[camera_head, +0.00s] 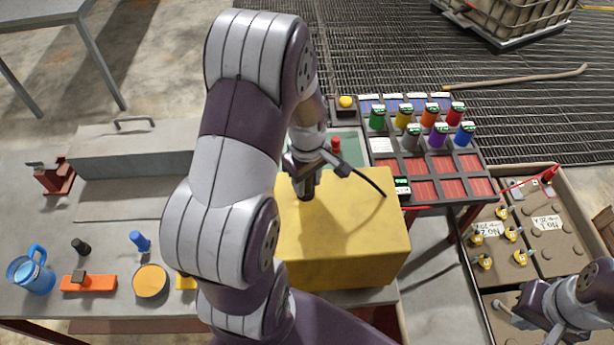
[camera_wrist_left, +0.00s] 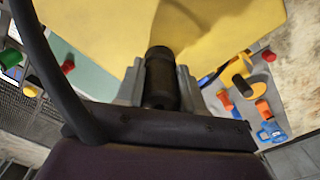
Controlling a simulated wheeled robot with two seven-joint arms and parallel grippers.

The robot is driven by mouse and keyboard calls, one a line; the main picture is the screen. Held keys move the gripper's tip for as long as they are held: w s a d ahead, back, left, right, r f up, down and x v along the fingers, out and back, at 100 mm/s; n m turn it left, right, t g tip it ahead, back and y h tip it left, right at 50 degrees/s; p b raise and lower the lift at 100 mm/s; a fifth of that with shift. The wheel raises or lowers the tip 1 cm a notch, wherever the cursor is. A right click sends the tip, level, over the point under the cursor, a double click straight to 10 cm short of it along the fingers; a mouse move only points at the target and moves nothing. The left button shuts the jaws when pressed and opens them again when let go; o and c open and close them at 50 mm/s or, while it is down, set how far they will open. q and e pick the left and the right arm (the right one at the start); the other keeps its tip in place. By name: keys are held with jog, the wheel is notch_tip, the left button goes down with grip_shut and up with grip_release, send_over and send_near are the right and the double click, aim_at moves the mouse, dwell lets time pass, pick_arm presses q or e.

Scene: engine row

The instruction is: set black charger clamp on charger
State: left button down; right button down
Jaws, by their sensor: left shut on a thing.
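The yellow charger (camera_head: 350,250) is a big box on the grey table, and its yellow surface (camera_wrist_left: 100,25) fills the upper part of the left wrist view. My left gripper (camera_head: 307,178) is above the charger's top, toward its back left. It is shut on the black charger clamp (camera_head: 308,190), which points down; the clamp's dark rounded body (camera_wrist_left: 161,80) shows between the fingers in the wrist view. I cannot tell whether the clamp touches the charger. My right gripper (camera_head: 508,312) is at the lower right, its fingers unclear.
A rack with coloured canisters (camera_head: 430,135) stands behind the charger to the right. An open crate (camera_head: 520,235) with battery-like blocks lies at right. A blue mug (camera_head: 30,270), an orange block (camera_head: 90,284) and a red vise (camera_head: 50,177) are on the left table.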

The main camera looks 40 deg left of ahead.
pick_arm(q)
jog(key=shift+f, duration=0.25)
jog(key=shift+w+f, duration=0.1)
jog(key=shift+w, duration=0.05)
jog(key=shift+a+f, duration=0.1)
